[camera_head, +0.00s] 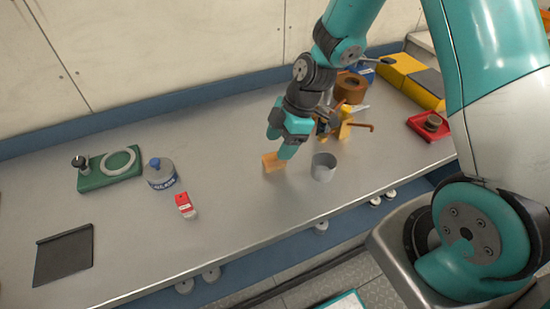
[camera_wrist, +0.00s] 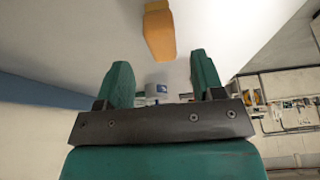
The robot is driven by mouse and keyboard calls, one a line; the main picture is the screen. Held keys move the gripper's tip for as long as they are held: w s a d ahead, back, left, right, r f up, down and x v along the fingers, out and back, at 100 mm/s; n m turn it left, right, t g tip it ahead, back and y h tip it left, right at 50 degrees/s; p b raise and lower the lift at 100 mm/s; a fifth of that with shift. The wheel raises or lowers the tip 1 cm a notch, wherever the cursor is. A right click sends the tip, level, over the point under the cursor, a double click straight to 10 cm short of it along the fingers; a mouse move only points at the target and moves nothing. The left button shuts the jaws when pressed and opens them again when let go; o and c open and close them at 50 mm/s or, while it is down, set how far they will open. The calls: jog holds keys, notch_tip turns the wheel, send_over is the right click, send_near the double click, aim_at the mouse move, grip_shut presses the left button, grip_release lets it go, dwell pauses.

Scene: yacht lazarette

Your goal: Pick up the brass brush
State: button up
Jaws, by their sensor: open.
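A small orange-tan block (camera_head: 273,162), which may be the brass brush, sits on the grey bench top just left of a grey metal cup; no bristles can be made out. My gripper (camera_head: 280,142) is open above and close to this block. In the wrist view, the orange block (camera_wrist: 158,30) appears beyond the two spread green fingertips (camera_wrist: 163,72), with nothing between the pads. Whether a finger touches it cannot be told.
The grey cup (camera_head: 323,167) stands close on the right. A yellow holder with tools (camera_head: 345,125) is behind it. A red-and-white box (camera_head: 185,204), blue-capped bottle (camera_head: 161,175) and green tray (camera_head: 100,180) are left. A red tray (camera_head: 429,127) is right. The front left bench is mostly clear.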

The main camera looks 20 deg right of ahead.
jog(key=shift+p+x, duration=0.5)
jog(key=shift+x, duration=1.8)
jog(key=shift+s+d, duration=0.1)
jog(key=shift+s, duration=0.05)
jog(key=c, duration=1)
notch_tip(320, 180, up, 20)
jog(key=b, duration=0.1)
